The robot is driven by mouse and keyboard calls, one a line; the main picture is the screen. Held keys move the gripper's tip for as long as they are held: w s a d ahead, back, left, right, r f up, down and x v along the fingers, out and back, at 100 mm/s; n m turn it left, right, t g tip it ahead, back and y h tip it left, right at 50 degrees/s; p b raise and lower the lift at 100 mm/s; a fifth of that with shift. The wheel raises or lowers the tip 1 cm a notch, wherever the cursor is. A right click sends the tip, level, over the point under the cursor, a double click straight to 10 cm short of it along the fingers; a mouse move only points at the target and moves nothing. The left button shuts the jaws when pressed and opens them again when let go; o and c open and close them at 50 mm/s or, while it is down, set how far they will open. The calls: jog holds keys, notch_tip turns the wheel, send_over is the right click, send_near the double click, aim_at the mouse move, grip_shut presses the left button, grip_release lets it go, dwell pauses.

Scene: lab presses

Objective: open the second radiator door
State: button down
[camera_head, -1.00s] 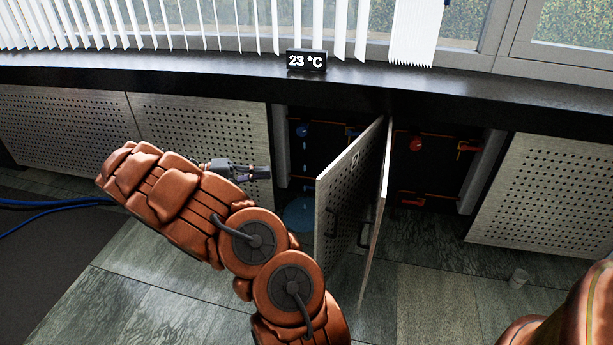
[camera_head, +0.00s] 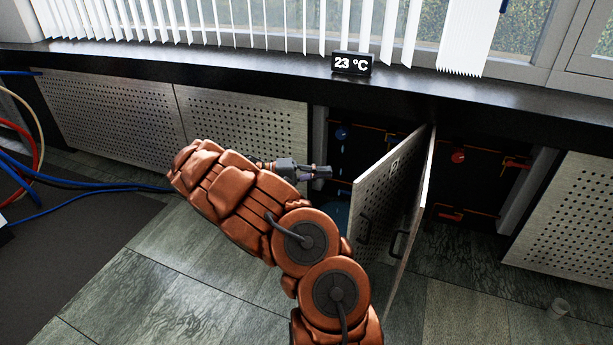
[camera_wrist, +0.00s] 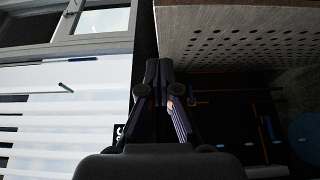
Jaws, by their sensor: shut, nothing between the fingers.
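Two perforated radiator doors stand swung out, back to back, in the middle of the head view. The left door (camera_head: 383,185) has a small label near its top and a dark handle (camera_head: 363,230) low down. The right door (camera_head: 418,215) shows nearly edge-on with its own handle (camera_head: 397,245). My gripper (camera_head: 326,172) is shut and empty, in front of the left opening, just left of the left door's free edge. In the wrist view the shut fingers (camera_wrist: 159,68) point along a perforated door panel (camera_wrist: 240,38); I cannot tell whether they touch it.
The dark left bay (camera_head: 345,150) holds a blue knob (camera_head: 341,133); the right bay (camera_head: 480,185) holds a red knob (camera_head: 458,156). Closed perforated panels (camera_head: 245,120) stand to the left. A dark sill (camera_head: 200,68) runs above.

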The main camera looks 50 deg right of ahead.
aim_at(359, 178)
jog(key=shift+s+d+b, duration=0.25)
jog(key=shift+s+d, duration=0.05)
jog(key=shift+s, duration=0.7)
jog(key=shift+s+d+b, duration=0.25)
jog(key=shift+s+b, duration=0.05)
jog(key=shift+s, duration=0.7)
jog(key=shift+s+d+b, duration=0.25)
jog(key=shift+s+d, duration=0.05)
jog(key=shift+s, duration=0.7)
